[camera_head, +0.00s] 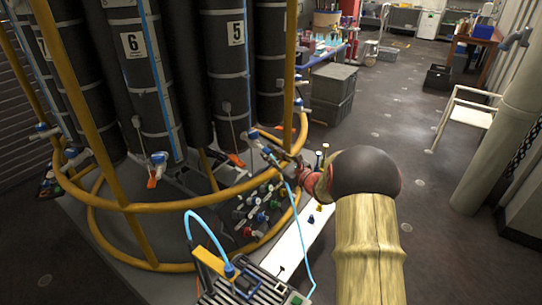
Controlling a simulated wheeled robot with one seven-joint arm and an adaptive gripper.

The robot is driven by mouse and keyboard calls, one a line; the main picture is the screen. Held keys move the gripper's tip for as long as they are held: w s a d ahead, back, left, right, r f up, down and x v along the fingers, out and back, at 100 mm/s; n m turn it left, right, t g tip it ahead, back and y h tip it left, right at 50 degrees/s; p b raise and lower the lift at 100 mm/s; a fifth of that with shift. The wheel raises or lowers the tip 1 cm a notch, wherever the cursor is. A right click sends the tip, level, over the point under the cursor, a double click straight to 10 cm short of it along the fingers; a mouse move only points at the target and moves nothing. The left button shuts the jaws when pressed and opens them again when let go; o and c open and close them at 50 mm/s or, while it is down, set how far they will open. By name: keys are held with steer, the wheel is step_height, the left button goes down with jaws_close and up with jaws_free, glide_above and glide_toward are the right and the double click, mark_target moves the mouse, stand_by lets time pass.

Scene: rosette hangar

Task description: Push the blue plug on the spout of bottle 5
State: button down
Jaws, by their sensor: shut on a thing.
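Bottle 5 (232,62) is a dark upright cylinder with a white "5" label, in the yellow ring frame. An orange lever (236,160) sits at its foot. The spout there is too small to make out. My gripper (283,163) is in front of and right of the bottle's foot, by the frame's lower ring. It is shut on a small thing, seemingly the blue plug. A small blue-ended piece (254,135) shows just ahead of it, but I cannot tell whether it touches the spout. The fingertips are small and partly hidden.
Bottle 6 (140,85) stands to the left. The yellow ring (180,205) crosses in front of the bottles. Several coloured fittings (262,210) lie below it. A pale blue tube (297,225) runs up from a crate (250,285) near my gripper. Open floor (395,140) lies to the right.

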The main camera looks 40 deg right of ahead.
steer(key=shift+w, duration=0.2)
steer(key=c, duration=1.6)
jaws_free()
steer(key=shift+o, duration=0.2)
steer(key=shift+s, duration=0.15)
steer(key=s+d, duration=0.1)
steer(key=s, duration=1)
steer(key=shift+s, duration=0.35)
